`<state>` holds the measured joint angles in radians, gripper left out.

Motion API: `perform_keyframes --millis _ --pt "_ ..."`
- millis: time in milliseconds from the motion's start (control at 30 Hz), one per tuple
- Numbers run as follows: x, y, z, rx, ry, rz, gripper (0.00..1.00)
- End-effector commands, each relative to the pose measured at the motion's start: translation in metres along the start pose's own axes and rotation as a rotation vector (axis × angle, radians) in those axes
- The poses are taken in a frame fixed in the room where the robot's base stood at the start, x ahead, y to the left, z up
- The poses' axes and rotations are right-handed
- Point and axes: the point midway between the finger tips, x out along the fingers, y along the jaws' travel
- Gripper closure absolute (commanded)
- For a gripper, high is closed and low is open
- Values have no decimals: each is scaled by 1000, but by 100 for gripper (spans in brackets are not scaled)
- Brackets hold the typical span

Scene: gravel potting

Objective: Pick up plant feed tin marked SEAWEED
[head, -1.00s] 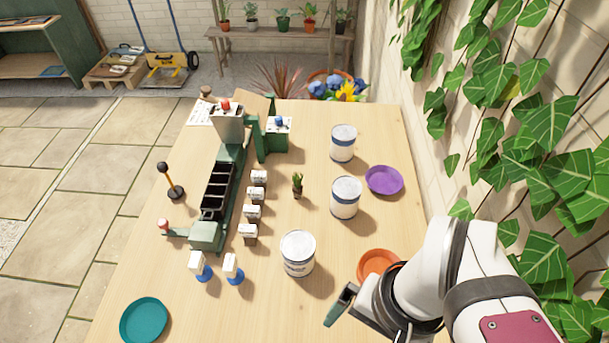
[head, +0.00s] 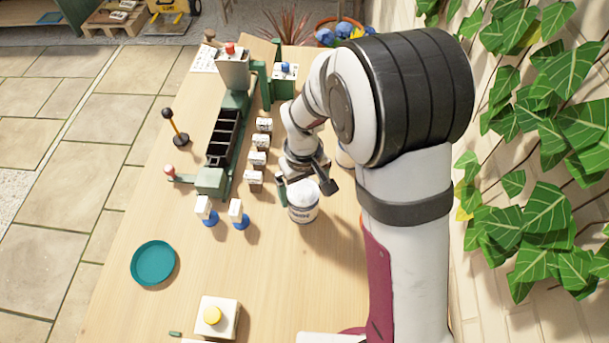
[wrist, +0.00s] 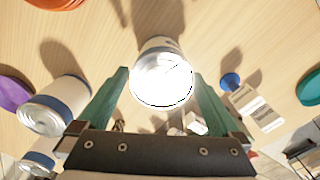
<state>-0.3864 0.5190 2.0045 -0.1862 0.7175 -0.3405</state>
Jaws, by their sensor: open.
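A white tin with a blue band (head: 303,214) stands upright on the table in the head view. Its label has dark print too small to read, so I cannot tell if it says SEAWEED. My gripper (head: 306,190) is over this tin, jaws open. In the wrist view the same tin (wrist: 163,82) lies between the two green fingers of my gripper (wrist: 160,76), with gaps at both sides. Two similar tins, a nearer one (wrist: 52,106) and a farther one (wrist: 38,158), stand at the left there. My arm mostly hides them in the head view.
Several small labelled blocks (head: 257,158) stand left of my gripper beside a green bench device (head: 222,140). A teal saucer (head: 153,263) and yellow-button box (head: 217,316) are nearer. A purple saucer (wrist: 12,93) shows in the wrist view.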

Motion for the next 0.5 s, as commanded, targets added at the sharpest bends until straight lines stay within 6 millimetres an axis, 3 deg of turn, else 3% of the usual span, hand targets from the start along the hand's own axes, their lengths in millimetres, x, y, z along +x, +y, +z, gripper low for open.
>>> perform_keyframes --millis 300,500 --pt "53 -2 1 2 -3 -1 0" --pt "56 -2 1 2 1 0 0"
